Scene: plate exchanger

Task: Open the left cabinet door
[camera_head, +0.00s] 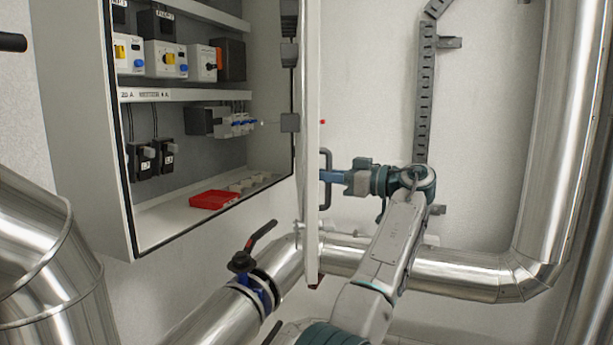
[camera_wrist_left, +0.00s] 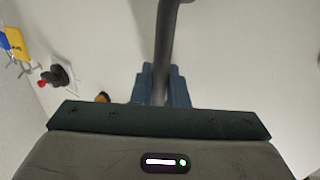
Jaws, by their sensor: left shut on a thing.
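The cabinet door (camera_head: 312,120) stands swung out from the cabinet and shows nearly edge-on in the head view. Its dark bar handle (camera_head: 327,153) is on the right-hand face. My left gripper (camera_head: 330,176) reaches the handle from the right and is shut on it. In the left wrist view, the bar (camera_wrist_left: 166,45) runs between the two blue fingers of the gripper (camera_wrist_left: 162,88). The cabinet (camera_head: 80,120) is open to view, with its interior showing left of the door. My right gripper is not in view.
Inside the cabinet are breakers and switches, and a red tray (camera_head: 214,199) on its floor. A pipe with a black-handled valve (camera_head: 243,262) runs below the cabinet. Large metal pipes stand at left (camera_head: 45,250) and right (camera_head: 565,130).

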